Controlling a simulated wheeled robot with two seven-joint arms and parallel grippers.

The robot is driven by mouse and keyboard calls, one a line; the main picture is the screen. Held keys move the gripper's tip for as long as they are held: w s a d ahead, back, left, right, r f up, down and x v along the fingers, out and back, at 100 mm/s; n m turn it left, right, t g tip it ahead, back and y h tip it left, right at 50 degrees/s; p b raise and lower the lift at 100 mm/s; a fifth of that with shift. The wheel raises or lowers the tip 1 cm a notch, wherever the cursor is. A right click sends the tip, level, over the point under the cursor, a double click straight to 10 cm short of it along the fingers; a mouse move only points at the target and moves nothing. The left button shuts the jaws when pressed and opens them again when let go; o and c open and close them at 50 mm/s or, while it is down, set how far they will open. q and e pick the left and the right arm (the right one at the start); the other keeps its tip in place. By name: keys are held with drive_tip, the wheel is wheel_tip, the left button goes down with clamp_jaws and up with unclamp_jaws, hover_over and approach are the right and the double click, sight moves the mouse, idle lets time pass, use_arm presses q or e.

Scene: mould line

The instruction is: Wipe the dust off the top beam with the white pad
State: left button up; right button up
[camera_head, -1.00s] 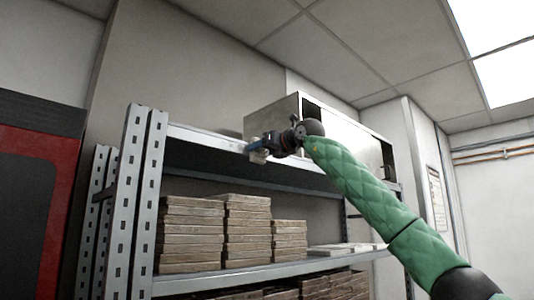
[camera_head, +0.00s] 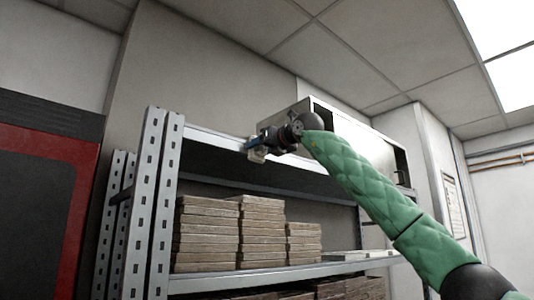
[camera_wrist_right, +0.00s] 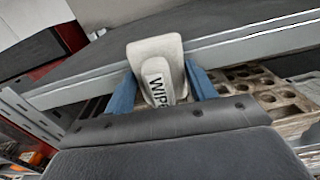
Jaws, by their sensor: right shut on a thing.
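The top beam (camera_head: 207,138) is the pale metal bar across the top front of the shelving rack, and it also runs across the right wrist view (camera_wrist_right: 250,42). My right gripper (camera_head: 257,149) is at this beam, with its blue fingers shut on the white pad (camera_wrist_right: 155,58). The pad carries dark lettering that begins "WIP" and overlaps the beam in the right wrist view. I cannot tell whether it presses on the beam. In the head view the pad is small and partly hidden by the gripper. No dust can be made out clearly. My left gripper is not in view.
Stacks of brown slabs (camera_head: 207,234) stand on the shelf below the beam. A grey metal box (camera_head: 350,128) sits at the top of the rack, behind my right arm. A red and black cabinet (camera_head: 75,215) stands at the left.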

sight(235, 145)
drive_tip(key=shift+s+a+f+b, duration=0.1)
drive_tip(key=shift+s+a+b, duration=0.7)
drive_tip(key=shift+a, duration=0.35)
drive_tip(key=shift+s+a+b, duration=0.65)
drive_tip(key=shift+s+a, duration=0.2)
drive_tip(key=shift+a, duration=0.3)
drive_tip(key=shift+s+a+b, duration=0.35)
drive_tip(key=shift+s+a, duration=0.25)
drive_tip(key=shift+a, duration=0.25)
drive_tip(key=shift+s+d+b, duration=0.1)
drive_tip(key=shift+s+b, duration=0.2)
drive_tip(key=shift+b, duration=0.25)
drive_tip(key=shift+s+d+f, duration=0.1)
drive_tip(key=shift+s+d, duration=0.05)
drive_tip(key=shift+s, duration=0.05)
drive_tip(key=b+v, duration=0.1)
drive_tip(key=v, duration=0.1)
drive_tip(key=b+v, duration=0.1)
drive_tip(key=v, duration=0.1)
drive_tip(key=shift+s+d+r+b, duration=0.2)
drive_tip(key=shift+s+d+b, duration=0.1)
drive_tip(key=shift+b, duration=0.1)
